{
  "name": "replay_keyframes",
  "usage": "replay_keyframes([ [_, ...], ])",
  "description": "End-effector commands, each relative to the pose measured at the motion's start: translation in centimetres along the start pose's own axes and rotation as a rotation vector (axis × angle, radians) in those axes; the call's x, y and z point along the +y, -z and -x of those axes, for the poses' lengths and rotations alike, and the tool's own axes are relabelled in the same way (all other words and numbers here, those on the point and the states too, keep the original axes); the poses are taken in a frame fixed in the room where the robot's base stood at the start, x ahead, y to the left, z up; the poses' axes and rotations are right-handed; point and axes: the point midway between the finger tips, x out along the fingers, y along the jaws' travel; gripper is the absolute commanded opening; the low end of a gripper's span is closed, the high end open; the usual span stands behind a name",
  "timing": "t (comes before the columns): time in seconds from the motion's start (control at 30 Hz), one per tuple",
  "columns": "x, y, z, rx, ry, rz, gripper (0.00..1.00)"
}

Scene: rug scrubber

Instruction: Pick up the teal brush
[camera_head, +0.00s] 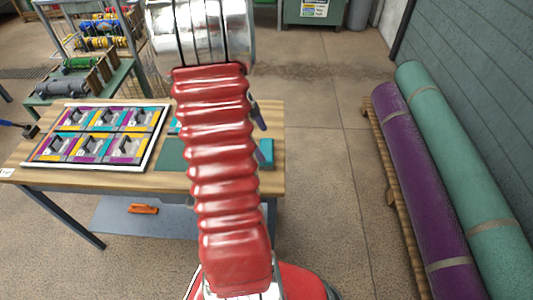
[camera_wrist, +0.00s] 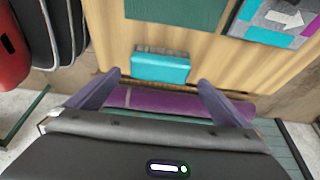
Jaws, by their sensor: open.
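The teal brush (camera_wrist: 160,68) lies on the wooden table in the wrist view, a teal block with a grey strip along its upper edge. Part of it shows in the head view (camera_head: 266,153), just right of my red arm, which hides the rest. My gripper (camera_wrist: 159,78) is open and empty. Its two dark purple fingers are spread to either side of the brush's lower edge in the wrist view, apart from it. In the head view my arm hides most of the gripper; one dark finger shows at its right side.
A white-framed tray (camera_head: 160,132) of coloured tiles sits on the table's left (camera_head: 20,163). A dark green mat (camera_head: 172,155) lies near the brush. Purple (camera_head: 425,180) and green (camera_head: 465,160) rolls lie on a pallet at right. An orange object (camera_head: 143,209) is on the lower shelf.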

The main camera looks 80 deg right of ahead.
Motion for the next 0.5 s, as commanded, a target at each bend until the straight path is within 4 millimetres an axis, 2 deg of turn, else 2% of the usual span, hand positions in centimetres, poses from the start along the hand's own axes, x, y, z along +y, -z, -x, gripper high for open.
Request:
replay_keyframes([
  [0.5,0.04,0.02,-1.13,0.000,-0.001,0.000,1.00],
])
